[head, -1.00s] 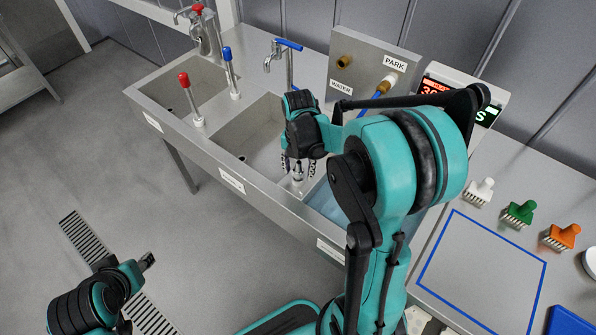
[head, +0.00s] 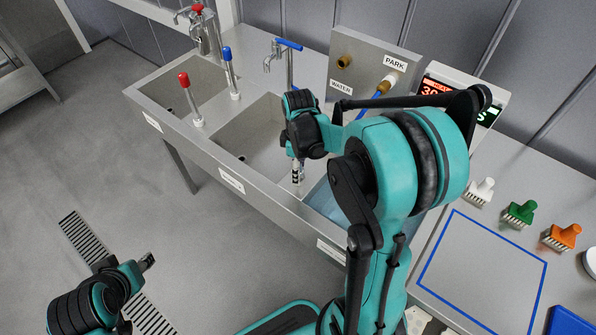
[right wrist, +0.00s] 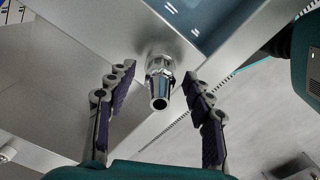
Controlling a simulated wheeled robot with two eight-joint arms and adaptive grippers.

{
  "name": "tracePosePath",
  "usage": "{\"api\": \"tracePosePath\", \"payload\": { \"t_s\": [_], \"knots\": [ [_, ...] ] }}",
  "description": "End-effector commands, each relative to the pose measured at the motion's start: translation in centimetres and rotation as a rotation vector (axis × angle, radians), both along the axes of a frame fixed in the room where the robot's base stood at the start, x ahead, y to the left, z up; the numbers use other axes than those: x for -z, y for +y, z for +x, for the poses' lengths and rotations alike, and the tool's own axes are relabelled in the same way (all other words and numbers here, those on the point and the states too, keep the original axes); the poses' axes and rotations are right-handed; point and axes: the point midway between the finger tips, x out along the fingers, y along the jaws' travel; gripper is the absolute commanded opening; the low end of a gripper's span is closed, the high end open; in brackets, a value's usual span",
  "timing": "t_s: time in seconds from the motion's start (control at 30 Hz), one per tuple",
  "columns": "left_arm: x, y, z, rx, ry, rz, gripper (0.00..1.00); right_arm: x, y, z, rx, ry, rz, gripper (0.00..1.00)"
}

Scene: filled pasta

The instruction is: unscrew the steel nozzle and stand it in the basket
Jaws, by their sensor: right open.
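The steel nozzle (right wrist: 160,82) shows in the right wrist view, at the rim by the metal divider between two basins. My right gripper (right wrist: 159,76) is open, with one dark finger on each side of the nozzle and gaps between. In the head view this gripper (head: 297,172) points down over the divider, and its fingers mostly hide the nozzle. My left gripper (head: 147,262) is at the lower left over the floor, away from the sink; its jaws are too small to read. I cannot make out a basket.
The steel sink (head: 245,140) has taps behind it and red (head: 190,95) and blue (head: 231,72) handles. A panel (head: 372,70) marked PARK and WATER stands behind my right arm. White, green (head: 519,213) and orange brushes sit on the right counter beside a clear blue-outlined square (head: 480,270).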

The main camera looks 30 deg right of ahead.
Motion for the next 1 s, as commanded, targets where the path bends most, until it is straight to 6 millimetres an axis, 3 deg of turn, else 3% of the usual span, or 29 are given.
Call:
{"api": "tracePosePath", "payload": {
  "t_s": [0.1,0.37,0.7,1.0],
  "knots": [
    [0.02,0.00,0.00,0.000,0.000,0.000,0.40,0.00,0.00,0.00,0.158,0.000,0.000,0.52],
    [0.04,0.00,0.01,0.000,0.000,0.000,0.40,0.00,0.00,0.00,0.348,0.000,0.000,0.52],
    [0.11,0.00,0.00,0.000,0.000,0.000,0.40,0.00,0.00,0.00,0.892,0.000,0.000,0.52],
    [0.11,0.00,0.00,0.000,0.000,0.000,0.40,-0.01,0.00,0.00,0.992,0.000,0.000,0.52]
  ]
}}
